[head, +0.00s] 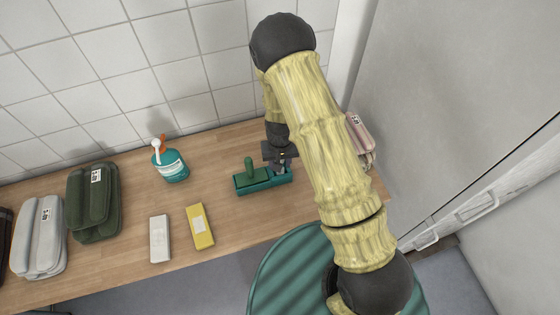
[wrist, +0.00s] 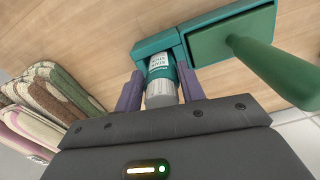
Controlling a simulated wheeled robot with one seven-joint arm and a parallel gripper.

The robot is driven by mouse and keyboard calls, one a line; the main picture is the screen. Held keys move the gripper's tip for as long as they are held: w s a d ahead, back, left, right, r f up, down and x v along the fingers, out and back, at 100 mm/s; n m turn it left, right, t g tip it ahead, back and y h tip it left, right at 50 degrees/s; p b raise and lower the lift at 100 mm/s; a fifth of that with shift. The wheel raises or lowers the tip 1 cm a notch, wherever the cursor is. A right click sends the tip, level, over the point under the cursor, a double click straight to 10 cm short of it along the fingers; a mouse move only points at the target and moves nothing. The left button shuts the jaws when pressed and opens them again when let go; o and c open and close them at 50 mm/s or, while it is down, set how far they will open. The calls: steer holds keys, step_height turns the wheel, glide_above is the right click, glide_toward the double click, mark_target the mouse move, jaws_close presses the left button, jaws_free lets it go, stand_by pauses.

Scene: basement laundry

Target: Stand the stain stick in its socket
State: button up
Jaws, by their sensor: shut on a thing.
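The stain stick (wrist: 160,88) is a small cylinder with a white-and-grey body and a teal printed part. My gripper (wrist: 161,84) is shut on it, one purple finger on each side. In the wrist view the stick's far end meets the smaller bay of a teal holder (wrist: 152,45); I cannot tell how deep it sits. In the head view my gripper (head: 280,160) is over the right end of the holder (head: 240,190), and the fingers mostly hide the stick. A dark green block with an upright knobbed handle (head: 249,172) fills the holder's larger bay.
A teal bottle (head: 171,166) stands at the back of the wooden counter (head: 110,265). A white box (head: 159,238) and a yellow box (head: 200,227) lie in front. Green (head: 93,205) and grey (head: 40,238) folded bundles lie left. A pinkish bundle (head: 360,133) is behind my arm.

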steer(key=shift+f, duration=0.2)
steer(key=o, duration=1)
steer(key=shift+o, duration=0.2)
steer(key=shift+r, duration=0.15)
step_height(320, 180, up, 12)
steer(key=shift+b, duration=0.7)
